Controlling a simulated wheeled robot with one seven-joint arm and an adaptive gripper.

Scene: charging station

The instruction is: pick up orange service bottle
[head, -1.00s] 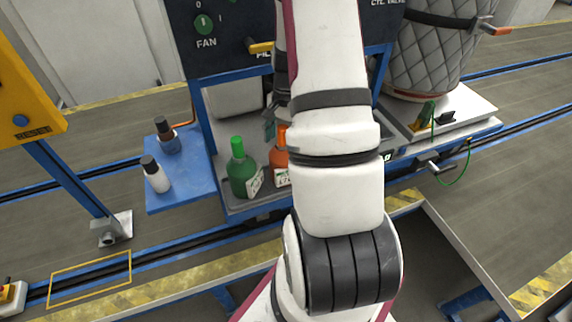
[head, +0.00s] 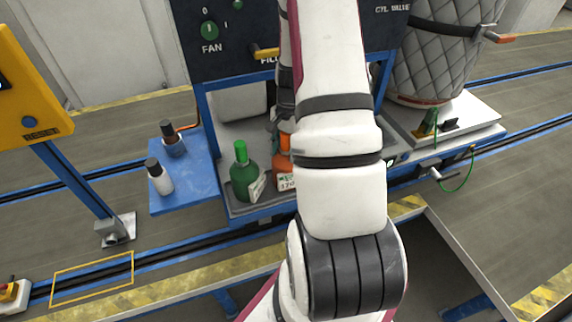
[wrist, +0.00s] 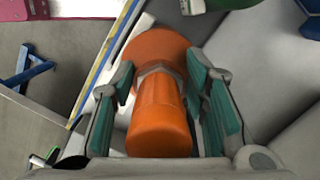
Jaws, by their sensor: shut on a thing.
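The orange service bottle (head: 284,172) stands on the grey tray of the blue-framed station in the head view, partly hidden behind my arm. In the wrist view the orange bottle (wrist: 158,117) fills the middle, its cap end towards the camera. My gripper (wrist: 165,85) is around it, with a teal-padded finger on each side, and is shut on it. In the head view my gripper is mostly hidden by my arm.
A green bottle (head: 243,176) stands on the tray just left of the orange one. A blue side shelf (head: 190,185) holds a white bottle (head: 159,178) and a dark-capped bottle (head: 171,140). A grey quilted cylinder (head: 440,55) stands at the right.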

